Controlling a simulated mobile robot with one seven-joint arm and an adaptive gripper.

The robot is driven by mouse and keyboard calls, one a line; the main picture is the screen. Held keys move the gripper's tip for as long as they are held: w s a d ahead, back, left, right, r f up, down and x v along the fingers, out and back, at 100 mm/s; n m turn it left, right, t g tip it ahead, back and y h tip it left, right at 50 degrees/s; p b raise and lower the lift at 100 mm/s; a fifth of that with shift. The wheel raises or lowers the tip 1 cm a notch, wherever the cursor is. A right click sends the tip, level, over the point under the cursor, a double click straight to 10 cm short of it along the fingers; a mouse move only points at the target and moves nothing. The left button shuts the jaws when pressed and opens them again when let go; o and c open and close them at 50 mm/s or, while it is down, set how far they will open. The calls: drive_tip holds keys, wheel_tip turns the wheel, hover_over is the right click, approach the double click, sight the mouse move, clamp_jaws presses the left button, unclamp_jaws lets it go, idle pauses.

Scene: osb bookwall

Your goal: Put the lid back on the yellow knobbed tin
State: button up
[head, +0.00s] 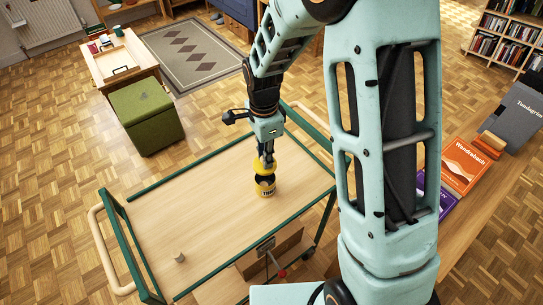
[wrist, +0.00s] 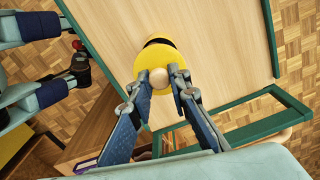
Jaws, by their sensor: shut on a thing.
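The yellow tin (head: 265,189), with a dark band and lettering, stands upright on the wooden top of the trolley (head: 190,210). My gripper (head: 265,157) is shut on the pale knob (wrist: 158,77) of the yellow lid (wrist: 172,58). In the head view the lid (head: 261,167) is just above the tin and looks slightly tilted, with a dark gap showing between them. In the wrist view the lid hides most of the tin; only a dark edge (wrist: 157,42) shows beyond it. I cannot tell whether lid and rim touch at any point.
A small grey object (head: 179,257) stands near the trolley's front edge. Green rails (head: 126,240) border the trolley top, which is otherwise mostly clear. A green stool (head: 146,115) stands beyond it. Books (head: 468,166) lie on a surface at right.

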wheel_tip(320, 180, down, 6)
drive_tip(key=b, duration=0.4)
drive_tip(key=shift+f, duration=0.2)
drive_tip(key=shift+f+b, duration=0.15)
drive_tip(key=shift+b, duration=0.6)
idle(2.1)
drive_tip(key=o, duration=1)
drive_tip(key=shift+o, duration=0.7)
drive_tip(key=o, duration=0.4)
drive_tip(key=shift+c, duration=0.2)
